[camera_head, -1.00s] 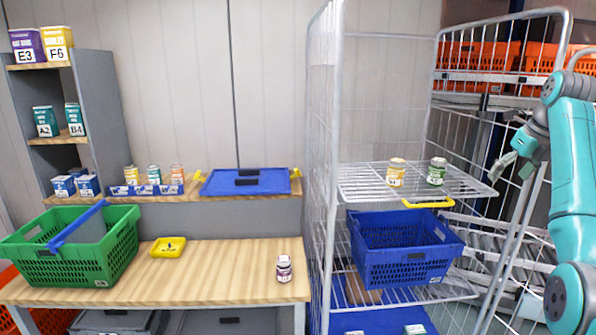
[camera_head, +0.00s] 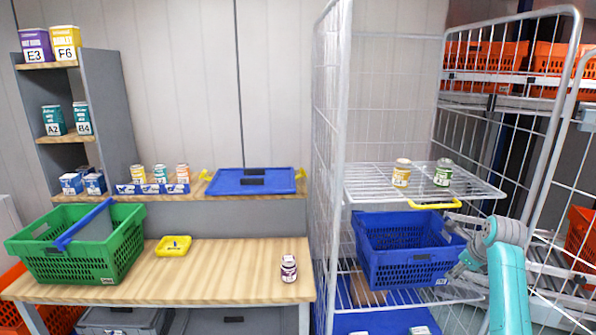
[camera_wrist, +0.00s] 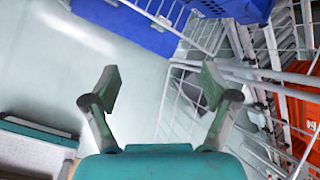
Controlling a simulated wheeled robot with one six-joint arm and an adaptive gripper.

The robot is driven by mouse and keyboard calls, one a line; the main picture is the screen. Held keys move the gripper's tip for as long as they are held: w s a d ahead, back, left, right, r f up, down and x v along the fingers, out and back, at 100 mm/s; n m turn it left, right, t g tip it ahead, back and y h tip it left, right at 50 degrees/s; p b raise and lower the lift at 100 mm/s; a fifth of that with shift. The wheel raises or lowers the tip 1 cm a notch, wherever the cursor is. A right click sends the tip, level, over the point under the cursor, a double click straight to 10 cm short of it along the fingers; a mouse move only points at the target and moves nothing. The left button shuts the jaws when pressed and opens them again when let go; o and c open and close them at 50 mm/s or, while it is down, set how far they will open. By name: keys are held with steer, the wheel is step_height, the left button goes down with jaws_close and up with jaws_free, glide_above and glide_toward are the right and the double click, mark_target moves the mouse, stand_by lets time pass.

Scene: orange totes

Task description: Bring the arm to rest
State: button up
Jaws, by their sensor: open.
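My gripper (camera_wrist: 160,82) is open and empty in the wrist view, its two grey fingers spread wide apart over a pale floor. In the head view, my teal arm (camera_head: 508,285) is at the lower right, bent over toward the cage trolley. The gripper end there (camera_head: 460,268) is small and partly hidden, close to the right side of the blue crate (camera_head: 385,262). I cannot tell whether it touches the crate.
The wire trolley (camera_head: 335,120) has a yellow-labelled jar (camera_head: 401,173) and a green jar (camera_head: 443,173) on its upper shelf. A wooden table (camera_head: 215,265) with a green basket (camera_head: 120,245), yellow tray (camera_head: 174,246) and small jar (camera_head: 289,268) stands left. Orange totes (camera_head: 490,55) are behind.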

steer(key=s+a+f+n+t, duration=0.1)
steer(key=s+a+f+n, duration=0.3)
steer(key=f, duration=0.7)
steer(key=s+a+f+n+t, duration=0.1)
steer(key=s+a+f+n, duration=0.1)
steer(key=s+a+f, duration=0.65)
steer(key=s+a+f+n+t, duration=0.1)
steer(key=s+a+f+n, duration=0.2)
steer(key=s+f, duration=0.4)
steer(key=s+a+f+n+t, duration=0.1)
steer(key=s+a+f+n, duration=0.35)
steer(key=s, duration=0.35)
steer(key=s+a+r+n+t, duration=0.1)
steer(key=s+a+r+n, duration=0.2)
steer(key=s, duration=0.8)
steer(key=s+a+r+n+t, duration=0.1)
steer(key=s+a+n, duration=0.25)
steer(key=s, duration=0.85)
steer(key=s+a+r+n+t, duration=0.1)
steer(key=s+r+n+t, duration=0.1)
steer(key=s+r+n, duration=0.6)
steer(key=s+r, duration=0.7)
steer(key=r, duration=0.2)
steer(key=shift+s+a+r+n, duration=0.25)
steer(key=shift+s+a+n, duration=0.05)
steer(key=shift+s+n, duration=0.1)
